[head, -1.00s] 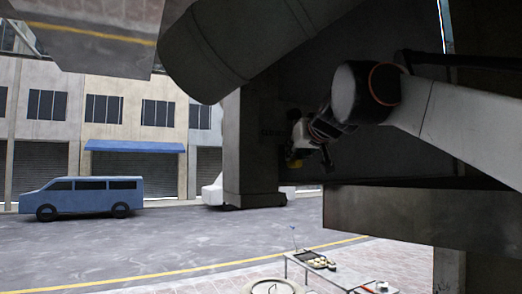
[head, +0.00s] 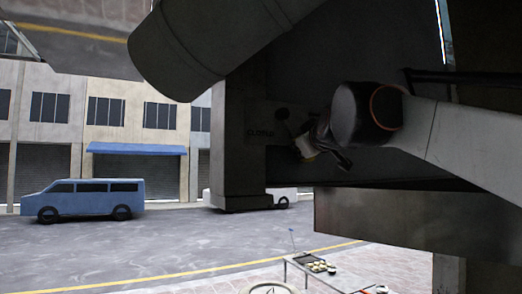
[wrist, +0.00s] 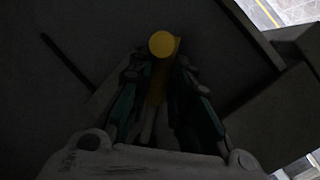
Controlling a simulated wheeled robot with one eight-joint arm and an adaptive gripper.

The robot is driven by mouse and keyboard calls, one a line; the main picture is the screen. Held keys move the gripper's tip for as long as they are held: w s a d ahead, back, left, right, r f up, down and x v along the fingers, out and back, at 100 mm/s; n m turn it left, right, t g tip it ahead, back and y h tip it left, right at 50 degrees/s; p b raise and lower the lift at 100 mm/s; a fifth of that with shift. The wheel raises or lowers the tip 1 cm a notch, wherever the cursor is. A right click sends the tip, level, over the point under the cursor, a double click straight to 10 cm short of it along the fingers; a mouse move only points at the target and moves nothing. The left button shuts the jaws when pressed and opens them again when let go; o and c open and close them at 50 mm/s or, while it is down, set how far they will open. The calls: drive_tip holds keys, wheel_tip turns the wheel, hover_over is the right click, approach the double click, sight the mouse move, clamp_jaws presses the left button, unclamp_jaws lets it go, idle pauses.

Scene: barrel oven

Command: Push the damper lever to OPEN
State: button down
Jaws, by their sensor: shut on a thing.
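The damper lever shows in the wrist view as a yellow bar with a round yellow end (wrist: 162,44). My gripper (wrist: 160,72) has its fingers on both sides of the bar and is shut on it. In the head view my gripper (head: 312,148) is in shadow under the dark oven body. A small yellow patch shows at the gripper there, and most of the lever is hidden. No OPEN mark can be read.
A dark upright post (head: 238,170) stands left of the gripper, and a thick cylinder (head: 215,45) hangs above it. A dark block (head: 375,218) is below my arm. A low table (head: 300,265) with a tray of food stands lower down. A blue van (head: 83,200) is in the street.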

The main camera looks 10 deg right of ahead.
drive_tip(key=shift+r, duration=0.1)
idle(0.3)
drive_tip(key=c, duration=1.5)
unclamp_jaws()
drive_tip(key=shift+d, duration=0.1)
drive_tip(key=shift+o, duration=0.2)
drive_tip(key=shift+s, duration=0.1)
drive_tip(key=s, duration=1.2)
drive_tip(key=shift+a+r, duration=0.25)
drive_tip(key=shift+r, duration=0.05)
drive_tip(key=shift+w, duration=0.1)
